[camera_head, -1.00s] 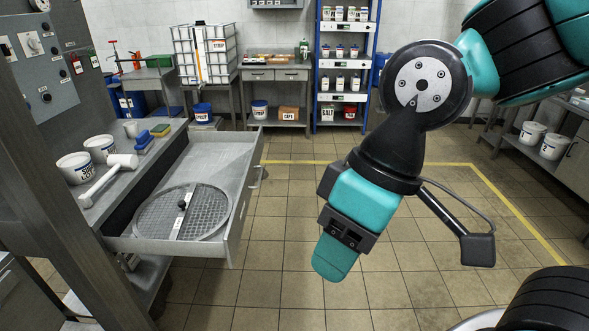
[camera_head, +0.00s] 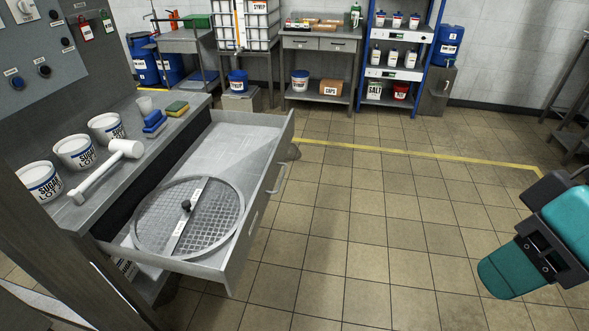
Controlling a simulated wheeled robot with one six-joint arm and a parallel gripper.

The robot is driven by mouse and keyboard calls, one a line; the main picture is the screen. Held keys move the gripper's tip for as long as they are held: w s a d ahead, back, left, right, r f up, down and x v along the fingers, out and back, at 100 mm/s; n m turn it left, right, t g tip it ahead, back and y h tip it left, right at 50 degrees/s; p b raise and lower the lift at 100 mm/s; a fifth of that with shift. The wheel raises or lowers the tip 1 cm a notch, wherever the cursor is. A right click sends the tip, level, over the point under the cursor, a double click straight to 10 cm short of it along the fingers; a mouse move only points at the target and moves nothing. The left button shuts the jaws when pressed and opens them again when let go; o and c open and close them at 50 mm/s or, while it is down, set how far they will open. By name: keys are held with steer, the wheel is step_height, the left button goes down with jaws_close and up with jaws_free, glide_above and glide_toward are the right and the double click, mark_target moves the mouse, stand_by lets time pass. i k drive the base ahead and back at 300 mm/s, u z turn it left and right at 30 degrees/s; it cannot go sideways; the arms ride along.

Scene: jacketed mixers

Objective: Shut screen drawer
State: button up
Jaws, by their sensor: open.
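The screen drawer (camera_head: 235,137) is a grey metal drawer pulled far out of the bench at the left. Its front panel with a bar handle (camera_head: 278,179) faces right, over the open floor. A round mesh screen (camera_head: 216,226) with a crossbar and black knob lies flat in its near half. My gripper (camera_head: 505,275), teal with a dark bracket, is at the lower right, well apart from the drawer and touching nothing. It is open and seems empty; its fingers are hard to make out from this angle.
The tiled floor (camera_head: 360,230) between drawer and gripper is clear. Blue shelving (camera_head: 413,55) and a workbench (camera_head: 320,42) stand at the back.

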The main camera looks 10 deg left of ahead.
mark_target(248, 150)
steer(key=u, duration=0.4)
steer(key=i, duration=0.85)
steer(key=u, duration=0.7)
